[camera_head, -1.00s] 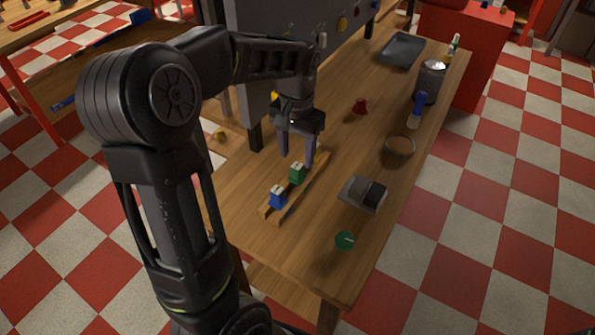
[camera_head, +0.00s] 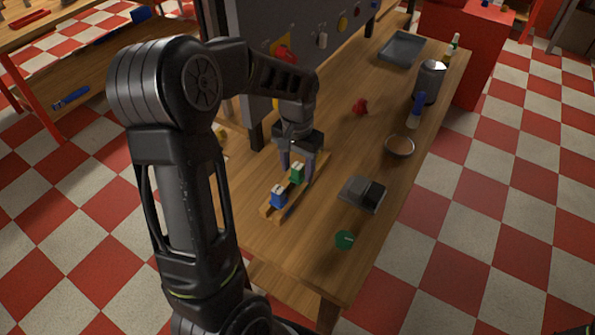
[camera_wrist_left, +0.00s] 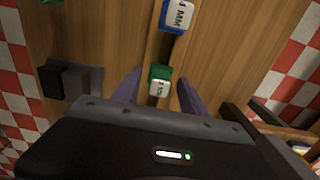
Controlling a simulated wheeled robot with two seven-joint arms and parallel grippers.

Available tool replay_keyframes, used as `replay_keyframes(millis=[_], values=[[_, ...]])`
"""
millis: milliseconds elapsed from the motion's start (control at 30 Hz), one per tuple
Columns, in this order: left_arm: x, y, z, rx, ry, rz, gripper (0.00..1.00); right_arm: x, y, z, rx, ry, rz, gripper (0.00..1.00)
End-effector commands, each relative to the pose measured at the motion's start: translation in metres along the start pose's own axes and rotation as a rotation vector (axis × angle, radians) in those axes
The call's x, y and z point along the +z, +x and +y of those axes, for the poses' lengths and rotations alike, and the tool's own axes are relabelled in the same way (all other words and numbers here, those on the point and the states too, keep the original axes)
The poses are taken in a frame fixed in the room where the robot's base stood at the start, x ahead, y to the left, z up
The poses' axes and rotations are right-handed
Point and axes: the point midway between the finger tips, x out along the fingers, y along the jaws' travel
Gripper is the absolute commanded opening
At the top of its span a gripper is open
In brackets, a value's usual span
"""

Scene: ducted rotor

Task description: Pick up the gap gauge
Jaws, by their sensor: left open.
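Two labelled gauge blocks sit on a narrow wooden rack (camera_head: 272,213): a blue one (camera_head: 278,198) at the near end and a green one (camera_head: 297,174) farther along. In the left wrist view, the blue block (camera_wrist_left: 177,15) has a white label that reads like "4 MM". The green block (camera_wrist_left: 160,74) also has a white label, too small to read surely. My left gripper (camera_head: 297,165) points down over the rack, open. In the left wrist view its fingers stand on either side of the green block, apart from it. My right gripper is not in view.
A grey and black block (camera_head: 362,194) and a green disc-like piece (camera_head: 345,239) lie right of the rack. A bowl (camera_head: 399,147), blue-handled brush (camera_head: 416,112), metal canister (camera_head: 430,82), red piece (camera_head: 360,107) and dark tray (camera_head: 402,49) stand farther back. A grey panel (camera_head: 285,60) rises behind the gripper.

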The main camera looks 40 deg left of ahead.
Motion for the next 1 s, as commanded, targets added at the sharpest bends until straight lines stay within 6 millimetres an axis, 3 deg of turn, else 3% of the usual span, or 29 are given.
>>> replay_keyframes(millis=[400,1000], values=[[-0.0002,-0.0005,0.0001,0.000,0.000,0.000,0.49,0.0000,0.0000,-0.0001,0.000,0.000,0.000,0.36],[-0.0002,-0.0005,0.0002,0.000,0.001,0.000,0.00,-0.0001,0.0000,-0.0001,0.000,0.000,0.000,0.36]])
